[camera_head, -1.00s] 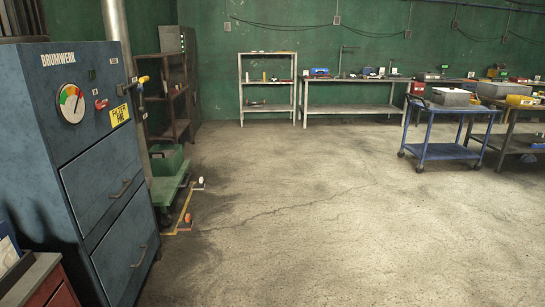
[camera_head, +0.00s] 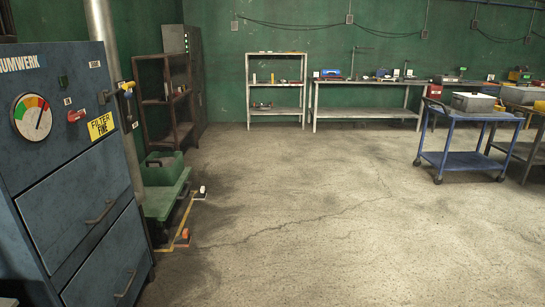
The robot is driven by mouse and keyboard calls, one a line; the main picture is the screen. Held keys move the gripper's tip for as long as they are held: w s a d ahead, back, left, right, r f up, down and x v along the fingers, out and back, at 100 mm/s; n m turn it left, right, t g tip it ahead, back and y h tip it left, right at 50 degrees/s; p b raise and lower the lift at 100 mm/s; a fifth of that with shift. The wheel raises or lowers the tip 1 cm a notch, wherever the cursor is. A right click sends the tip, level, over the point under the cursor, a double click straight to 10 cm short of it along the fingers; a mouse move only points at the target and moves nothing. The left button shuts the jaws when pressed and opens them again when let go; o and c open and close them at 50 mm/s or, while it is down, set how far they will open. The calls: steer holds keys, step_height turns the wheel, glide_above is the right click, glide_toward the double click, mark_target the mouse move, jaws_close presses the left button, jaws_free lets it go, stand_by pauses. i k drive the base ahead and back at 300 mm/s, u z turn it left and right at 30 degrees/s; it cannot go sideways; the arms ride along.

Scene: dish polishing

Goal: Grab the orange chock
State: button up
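A small orange thing, likely the orange chock (camera_head: 185,233), lies on the floor at the front right corner of the low green cart (camera_head: 163,202), just beyond the blue cabinet. A similar white chock (camera_head: 203,190) lies farther back, beside the cart's right side. Both are small in the picture, so their exact shape and whether they touch the cart cannot be told. My gripper is not in view.
The blue filter cabinet (camera_head: 75,185) fills the left foreground and stands close to the cart. A green case (camera_head: 162,168) sits on the cart. A blue trolley (camera_head: 465,160) stands at the right. The concrete floor (camera_head: 300,230) in the middle is clear.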

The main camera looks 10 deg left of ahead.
mark_target(184, 238)
steer(key=u, duration=0.2)
steer(key=i, duration=1.55)
steer(key=u, duration=0.55)
steer(key=i, duration=0.8)
steer(key=u, duration=0.75)
steer(key=i, duration=0.55)
steer(key=u, duration=1.1)
steer(key=i, duration=1)
steer(key=u, duration=0.6)
